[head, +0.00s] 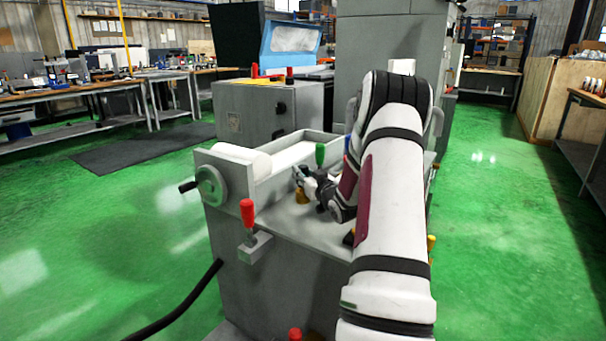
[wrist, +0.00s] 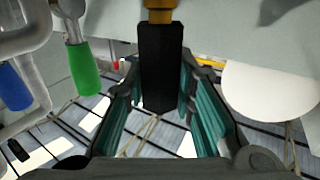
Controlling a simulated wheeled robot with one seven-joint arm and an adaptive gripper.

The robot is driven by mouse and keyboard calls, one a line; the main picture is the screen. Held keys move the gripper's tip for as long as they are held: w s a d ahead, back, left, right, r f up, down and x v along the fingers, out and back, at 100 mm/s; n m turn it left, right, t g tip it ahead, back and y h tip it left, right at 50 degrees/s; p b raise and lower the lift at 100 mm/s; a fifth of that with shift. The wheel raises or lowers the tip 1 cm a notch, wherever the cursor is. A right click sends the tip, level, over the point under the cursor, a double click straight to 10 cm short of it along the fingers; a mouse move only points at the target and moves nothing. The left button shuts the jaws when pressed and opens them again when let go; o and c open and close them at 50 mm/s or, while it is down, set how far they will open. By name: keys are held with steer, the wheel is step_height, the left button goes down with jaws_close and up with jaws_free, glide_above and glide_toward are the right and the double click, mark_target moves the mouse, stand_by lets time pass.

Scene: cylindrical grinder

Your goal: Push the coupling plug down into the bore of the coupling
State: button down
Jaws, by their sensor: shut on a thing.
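My gripper (head: 312,184) is low over the machine's top. In the wrist view its teal-padded fingers (wrist: 160,105) are shut on a long black block, the coupling plug (wrist: 161,65). A yellow-brass part (wrist: 159,12) meets the far end of the black block; I take it for the coupling. In the head view a yellow piece (head: 301,196) shows on the machine top just below my gripper. The bore is hidden, and I cannot tell whether the plug's end is inside it. The gripper mostly hides the plug in the head view.
A green-knobbed lever (head: 320,154) stands close behind my gripper; its green grip (wrist: 83,69) and a blue grip (wrist: 13,88) show in the wrist view. A white round part (wrist: 268,92) is on the other side. A red-knobbed lever (head: 247,213) and handwheel (head: 211,185) are at the left front.

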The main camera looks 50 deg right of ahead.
steer(key=shift+f+b, duration=0.3)
steer(key=shift+f, duration=0.1)
steer(key=c, duration=1.3)
jaws_free()
steer(key=v, duration=1.2)
steer(key=shift+a, duration=0.1)
